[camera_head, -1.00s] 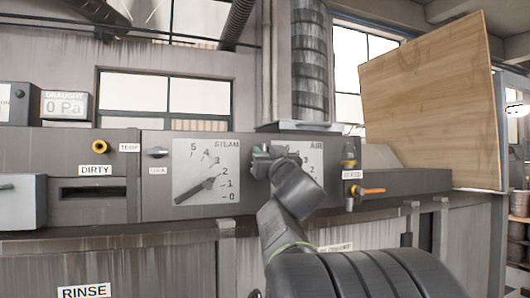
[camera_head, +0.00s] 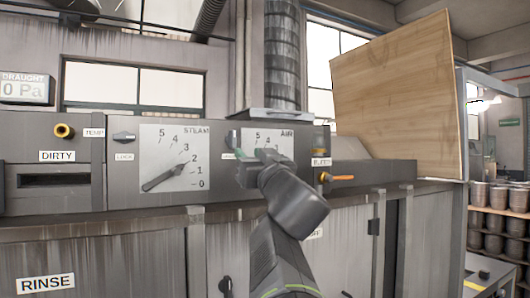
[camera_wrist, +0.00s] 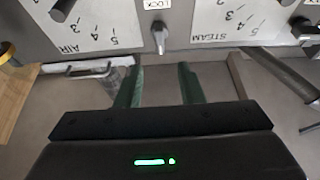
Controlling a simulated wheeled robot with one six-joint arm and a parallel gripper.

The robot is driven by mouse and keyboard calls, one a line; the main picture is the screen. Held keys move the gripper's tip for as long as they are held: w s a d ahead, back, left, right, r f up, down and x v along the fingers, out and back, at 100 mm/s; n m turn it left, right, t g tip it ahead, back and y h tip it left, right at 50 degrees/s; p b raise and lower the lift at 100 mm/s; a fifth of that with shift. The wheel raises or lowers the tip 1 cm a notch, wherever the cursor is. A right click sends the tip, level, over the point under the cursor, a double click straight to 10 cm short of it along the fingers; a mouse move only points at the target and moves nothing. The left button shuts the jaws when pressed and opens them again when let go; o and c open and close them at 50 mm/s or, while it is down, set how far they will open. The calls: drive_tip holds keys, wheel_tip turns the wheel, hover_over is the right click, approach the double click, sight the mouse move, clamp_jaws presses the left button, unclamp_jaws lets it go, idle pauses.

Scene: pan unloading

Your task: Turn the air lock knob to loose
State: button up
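The air lock knob (camera_wrist: 160,38) is a small grey lever knob above a LOCK label, between the AIR and STEAM dials in the upside-down wrist view. Its lever runs nearly vertically there. In the head view the knob (camera_head: 232,138) shows left of the AIR dial (camera_head: 278,138), its label mostly hidden by my gripper. My gripper (camera_wrist: 159,68) has two green fingers spread apart with nothing between them. The knob lies just beyond the fingertips, centred between them and apart from them. In the head view my gripper covers the lower left of the AIR dial.
The STEAM dial (camera_head: 174,158) and another lock knob (camera_head: 123,137) are further left on the panel. A valve with an orange handle (camera_head: 341,178) sticks out at the right. A wooden board (camera_head: 395,100) stands behind it.

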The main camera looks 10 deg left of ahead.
sight(234, 138)
drive_tip(key=shift+v, duration=1.6)
drive_tip(key=p+x, duration=0.2)
drive_tip(key=x, duration=1.1)
drive_tip(key=shift+w+a+r, duration=0.1)
drive_tip(key=shift+w+a, duration=0.25)
drive_tip(key=shift+w, duration=0.05)
drive_tip(key=shift+m, duration=0.4)
drive_tip(key=shift+r, duration=0.1)
